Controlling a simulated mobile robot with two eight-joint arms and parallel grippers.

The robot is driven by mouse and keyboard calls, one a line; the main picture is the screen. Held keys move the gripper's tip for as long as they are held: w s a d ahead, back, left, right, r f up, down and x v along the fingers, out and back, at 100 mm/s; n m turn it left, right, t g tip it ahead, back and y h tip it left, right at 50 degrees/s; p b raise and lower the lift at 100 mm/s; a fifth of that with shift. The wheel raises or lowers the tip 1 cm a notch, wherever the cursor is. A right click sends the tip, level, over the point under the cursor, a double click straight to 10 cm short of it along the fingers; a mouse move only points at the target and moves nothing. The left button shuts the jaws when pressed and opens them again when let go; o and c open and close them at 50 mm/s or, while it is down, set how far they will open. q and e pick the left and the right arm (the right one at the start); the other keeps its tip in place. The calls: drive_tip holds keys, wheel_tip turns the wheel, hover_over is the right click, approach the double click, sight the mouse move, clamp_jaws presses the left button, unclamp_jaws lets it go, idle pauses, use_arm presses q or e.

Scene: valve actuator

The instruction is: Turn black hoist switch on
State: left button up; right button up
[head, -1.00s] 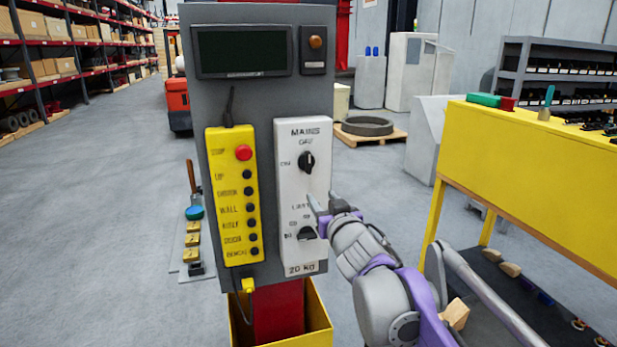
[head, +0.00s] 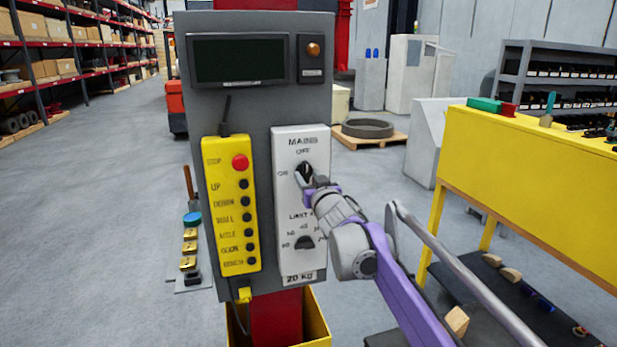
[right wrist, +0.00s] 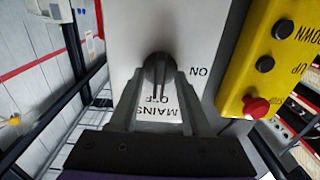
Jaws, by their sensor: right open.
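The black hoist switch (head: 305,168) is a round black knob on the white panel (head: 287,215), under the words MAINS and OFF, with ON to its left. In the right wrist view, turned upside down, the knob (right wrist: 158,68) has its ridge in line with the OFF label. My right gripper (head: 312,183) is at the knob. Its open fingers (right wrist: 159,80) lie on either side of the knob; whether they touch it I cannot tell. The fingers partly hide the knob in the head view. My left gripper is not in view.
A second black knob (head: 305,242) sits lower on the white panel. A yellow button box (head: 229,215) with a red button stands left of the panel. A dark screen (head: 238,60) is above. A yellow table (head: 545,165) stands at the right.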

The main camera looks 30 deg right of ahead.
clamp_jaws()
